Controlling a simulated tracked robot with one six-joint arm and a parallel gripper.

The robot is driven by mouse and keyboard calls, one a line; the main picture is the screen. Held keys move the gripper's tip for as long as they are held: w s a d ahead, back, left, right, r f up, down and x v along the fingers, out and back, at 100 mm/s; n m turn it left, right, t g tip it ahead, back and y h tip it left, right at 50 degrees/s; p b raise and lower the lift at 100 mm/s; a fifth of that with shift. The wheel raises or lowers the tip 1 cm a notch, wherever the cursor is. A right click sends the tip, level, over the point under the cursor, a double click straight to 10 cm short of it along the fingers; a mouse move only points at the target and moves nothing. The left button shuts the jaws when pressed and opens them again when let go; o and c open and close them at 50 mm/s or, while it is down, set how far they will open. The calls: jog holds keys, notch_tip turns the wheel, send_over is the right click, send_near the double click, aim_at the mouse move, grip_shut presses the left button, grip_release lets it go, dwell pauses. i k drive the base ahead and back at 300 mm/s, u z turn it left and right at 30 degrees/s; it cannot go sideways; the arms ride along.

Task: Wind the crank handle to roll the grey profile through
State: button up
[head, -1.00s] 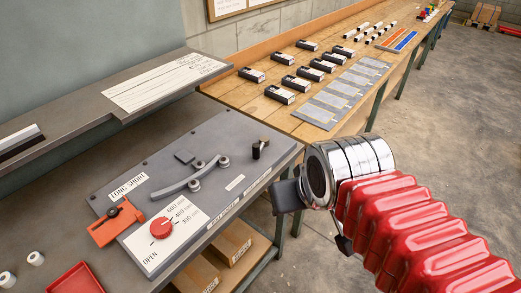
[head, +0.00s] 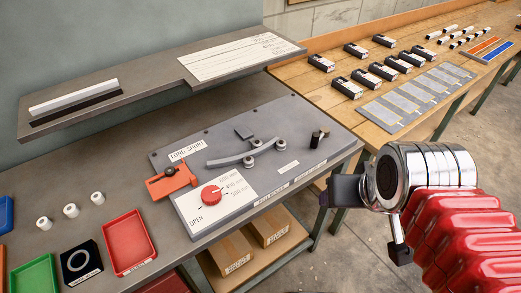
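A grey plate (head: 290,180) lies on the left bench. On it are a grey bar with round pins (head: 243,158), a short dark upright knob (head: 317,138), a red dial (head: 211,196) and an orange stop block (head: 171,182). The bar may be the grey profile and the knob may be the crank handle; I cannot tell for certain. My gripper (head: 372,218), on a chrome wrist and red bellows arm, is to the right of the plate, apart from it. Its dark end parts show, but not whether they are open or shut. I see nothing held.
A raised shelf (head: 150,87) with a white and a black strip runs behind the plate. A red tray (head: 129,243), white rollers and a black block (head: 80,262) stand at left. A wooden bench (head: 345,105) with black boxes is behind. Cardboard boxes sit below.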

aim_at(317, 137)
jog(key=u, duration=0.5)
jog(key=k, duration=0.45)
jog(key=u, duration=0.65)
